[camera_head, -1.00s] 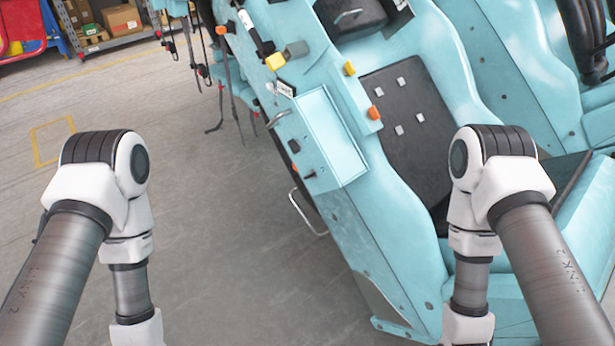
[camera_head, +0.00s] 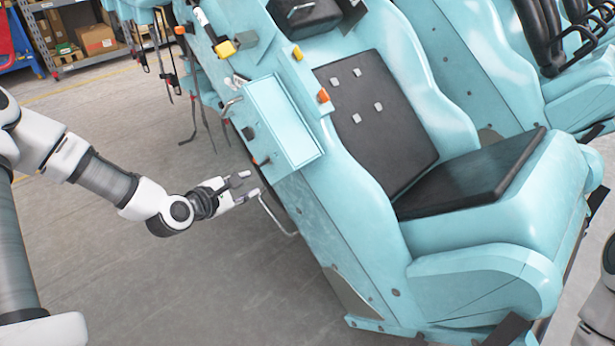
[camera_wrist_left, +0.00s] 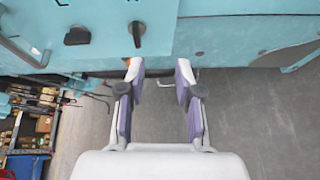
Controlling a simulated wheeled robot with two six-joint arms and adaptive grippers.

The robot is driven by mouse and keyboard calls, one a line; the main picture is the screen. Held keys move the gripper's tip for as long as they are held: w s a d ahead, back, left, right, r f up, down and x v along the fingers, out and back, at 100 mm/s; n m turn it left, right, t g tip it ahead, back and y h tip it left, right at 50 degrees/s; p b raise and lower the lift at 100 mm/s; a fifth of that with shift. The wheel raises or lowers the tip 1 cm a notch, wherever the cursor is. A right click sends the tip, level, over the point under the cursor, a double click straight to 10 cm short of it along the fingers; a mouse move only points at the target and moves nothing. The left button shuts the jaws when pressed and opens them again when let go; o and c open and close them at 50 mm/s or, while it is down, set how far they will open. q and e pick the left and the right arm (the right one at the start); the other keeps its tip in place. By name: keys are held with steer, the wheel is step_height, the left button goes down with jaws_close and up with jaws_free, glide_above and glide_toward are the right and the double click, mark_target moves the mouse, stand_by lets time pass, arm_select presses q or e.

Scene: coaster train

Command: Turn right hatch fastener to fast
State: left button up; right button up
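Two black fasteners sit on the turquoise side panel (camera_wrist_left: 105,12). The right one (camera_wrist_left: 137,33) shows in the left wrist view as a narrow knob standing about upright; it is also in the head view (camera_head: 261,161). The left one (camera_wrist_left: 77,36) lies about sideways, and it shows in the head view (camera_head: 248,133) too. My left gripper (camera_head: 248,184) is open and empty, just short of the panel's lower edge. In the left wrist view its fingertips (camera_wrist_left: 160,68) are below the right fastener, which lines up nearer the left finger. My right gripper is out of view.
A bent metal handle (camera_head: 279,217) sticks out from the car's side near my left gripper. A black seat (camera_head: 470,178) lies to the right. Shelves with boxes (camera_head: 75,30) stand at the back left. The grey floor (camera_head: 130,270) is clear.

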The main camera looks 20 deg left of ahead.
mark_target(262, 164)
arm_select(q)
steer(key=shift+n+t, duration=0.3)
steer(key=shift+t, duration=0.2)
steer(key=w, duration=0.2)
steer(key=w+b, duration=0.1)
steer(key=w, duration=0.2)
steer(key=w+b, duration=0.1)
steer(key=w, duration=0.2)
steer(key=shift+w+a, duration=0.1)
steer(key=shift+a, duration=0.15)
jaws_close()
